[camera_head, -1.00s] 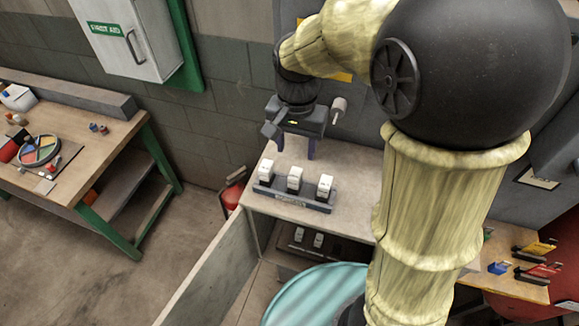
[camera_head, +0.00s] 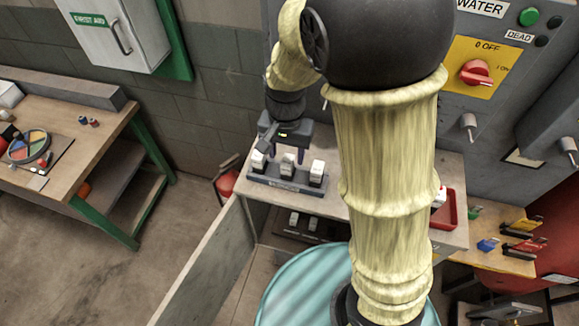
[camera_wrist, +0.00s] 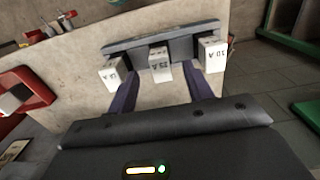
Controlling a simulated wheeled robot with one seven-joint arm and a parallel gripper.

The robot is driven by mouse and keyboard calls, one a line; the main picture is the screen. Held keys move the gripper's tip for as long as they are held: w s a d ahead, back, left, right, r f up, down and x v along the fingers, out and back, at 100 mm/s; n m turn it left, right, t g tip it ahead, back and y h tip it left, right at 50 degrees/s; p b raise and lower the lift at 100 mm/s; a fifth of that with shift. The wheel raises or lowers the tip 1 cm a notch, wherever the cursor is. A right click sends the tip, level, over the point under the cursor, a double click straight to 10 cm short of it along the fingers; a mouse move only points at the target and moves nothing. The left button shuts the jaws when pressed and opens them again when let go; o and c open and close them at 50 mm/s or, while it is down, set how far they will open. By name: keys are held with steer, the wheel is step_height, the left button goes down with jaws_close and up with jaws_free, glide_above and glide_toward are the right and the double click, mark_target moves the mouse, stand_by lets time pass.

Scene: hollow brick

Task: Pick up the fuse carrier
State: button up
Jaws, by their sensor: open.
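Three fuse carriers with white label faces stand in a row in a dark grey rack (camera_head: 287,183) on the cabinet top. In the head view they are the left one (camera_head: 258,161), the middle one (camera_head: 288,171) and the right one (camera_head: 317,172). My gripper (camera_head: 290,156) is open above the rack at the middle carrier. In the wrist view, the middle carrier (camera_wrist: 160,65), whose label looks like 25 A, sits between my fingertips. The carrier at the right (camera_wrist: 210,52) reads 10 A. The left label (camera_wrist: 112,76) is hard to read. Contact with the fingers cannot be told.
More white-faced blocks (camera_head: 304,221) sit on the shelf below. A red tray (camera_head: 445,210) lies right of my arm. A panel with a red rotary switch (camera_head: 476,72) rises behind. A workbench (camera_head: 85,165) stands at left. The neighbouring carriers stand close to my fingers.

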mark_target(288, 160)
steer(key=shift+w+d+f+p, duration=0.2)
steer(key=shift+f+p, duration=0.1)
steer(key=shift+f, duration=0.1)
step_height(288, 160, down, 4)
steer(key=shift+w+p, duration=0.15)
steer(key=shift+p, duration=0.4)
steer(key=shift+a+f, duration=0.2)
steer(key=shift+a, duration=0.05)
steer(key=shift+s, duration=0.2)
steer(key=shift+d, duration=0.15)
steer(key=c, duration=1)
steer(key=shift+w+d, duration=0.1)
steer(key=shift+w, duration=0.1)
jaws_close()
